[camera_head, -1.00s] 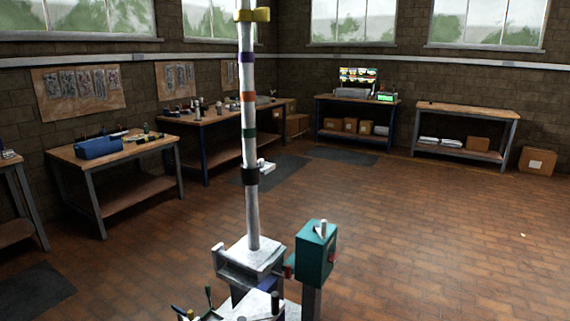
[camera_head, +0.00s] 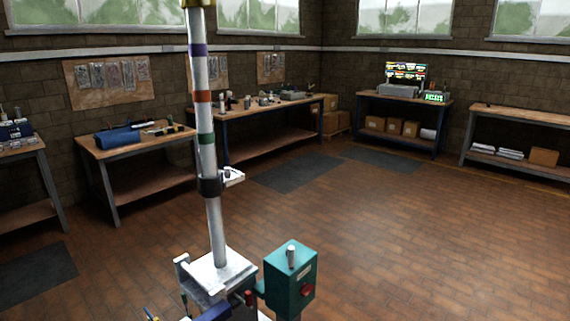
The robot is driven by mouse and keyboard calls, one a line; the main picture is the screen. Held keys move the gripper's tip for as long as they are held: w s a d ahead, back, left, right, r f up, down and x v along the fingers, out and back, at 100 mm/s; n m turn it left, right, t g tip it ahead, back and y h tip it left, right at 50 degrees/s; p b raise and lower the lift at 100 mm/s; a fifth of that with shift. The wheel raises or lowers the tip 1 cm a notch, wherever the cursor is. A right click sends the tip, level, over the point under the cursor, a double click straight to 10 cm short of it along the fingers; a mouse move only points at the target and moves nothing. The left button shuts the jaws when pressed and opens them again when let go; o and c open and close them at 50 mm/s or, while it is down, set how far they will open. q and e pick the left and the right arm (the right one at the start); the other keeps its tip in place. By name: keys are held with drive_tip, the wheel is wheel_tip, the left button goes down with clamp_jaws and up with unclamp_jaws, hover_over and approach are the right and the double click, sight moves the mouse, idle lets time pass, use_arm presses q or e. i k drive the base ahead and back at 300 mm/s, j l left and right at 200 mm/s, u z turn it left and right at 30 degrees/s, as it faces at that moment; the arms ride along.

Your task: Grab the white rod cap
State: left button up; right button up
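A small white upright cylinder with a grey top (camera_head: 291,256) stands on top of a teal box (camera_head: 290,283) at the lower middle; it may be the white rod cap, but I cannot tell for sure. The teal box has a red button on its front. A tall white mast (camera_head: 215,235) with coloured bands rises left of it from a white base plate (camera_head: 222,270). A black collar (camera_head: 209,187) on the mast carries a small white bracket (camera_head: 233,177) with a dark peg. Neither of my grippers shows in the view.
Below the base plate, partly cut off, are a blue part (camera_head: 212,312) and thin tool handles (camera_head: 151,314). Workbenches line the walls, one with a blue toolbox (camera_head: 118,137). The brick floor (camera_head: 420,240) on the right is clear.

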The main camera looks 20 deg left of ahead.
sight(227, 170)
drive_tip(key=i+l+z, duration=0.1)
drive_tip(key=i, duration=0.65)
drive_tip(key=i+l+z, duration=0.1)
drive_tip(key=i+l, duration=0.15)
drive_tip(key=i, duration=0.5)
drive_tip(key=i+l, duration=0.1)
drive_tip(key=i, duration=0.7)
drive_tip(key=i+u, duration=0.3)
drive_tip(key=i, duration=0.3)
drive_tip(key=i+l+u, duration=0.1)
drive_tip(key=i+u, duration=0.2)
drive_tip(key=i, duration=0.3)
drive_tip(key=i+l+u, duration=0.25)
drive_tip(key=i, duration=0.35)
drive_tip(key=i+j+u, duration=0.15)
drive_tip(key=u, duration=0.25)
drive_tip(key=i+u, duration=0.7)
drive_tip(key=u, duration=0.15)
drive_tip(key=i+u, duration=0.3)
drive_tip(key=u, duration=0.15)
drive_tip(key=i+l+u, duration=0.25)
drive_tip(key=u, duration=0.15)
